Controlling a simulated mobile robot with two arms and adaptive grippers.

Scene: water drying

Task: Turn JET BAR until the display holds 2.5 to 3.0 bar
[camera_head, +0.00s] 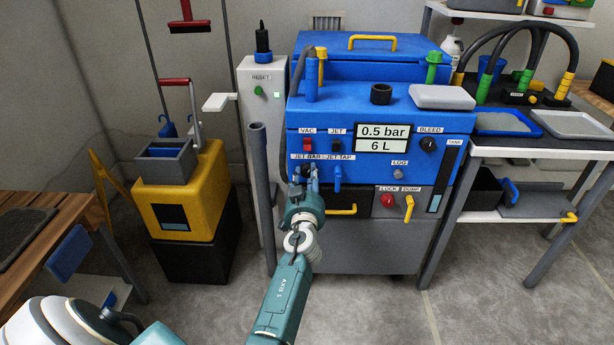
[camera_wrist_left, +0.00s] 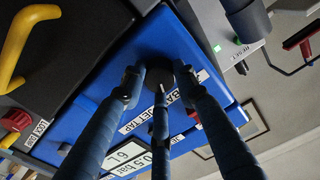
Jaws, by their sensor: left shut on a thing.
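The blue machine (camera_head: 350,118) has a display (camera_head: 382,138) reading 0.5 bar and 6 L. The dark JET BAR knob (camera_head: 306,170) sits under its label at the panel's lower left, mostly covered by my gripper in the head view. My left gripper (camera_head: 311,178) is at the panel and shut on this knob. In the left wrist view the fingers (camera_wrist_left: 160,88) close around the round black knob (camera_wrist_left: 158,70), beside the JET TAP label (camera_wrist_left: 76,172). The knob's pointer cannot be made out. My right gripper is not in view.
Right of the knob is the blue JET TAP lever (camera_head: 337,178). Above are the red VAC switch (camera_head: 308,145) and the dark JET switch (camera_head: 336,146). A grey upright pipe (camera_head: 263,195) stands left of my wrist. A yellow handle (camera_head: 341,210) is below right.

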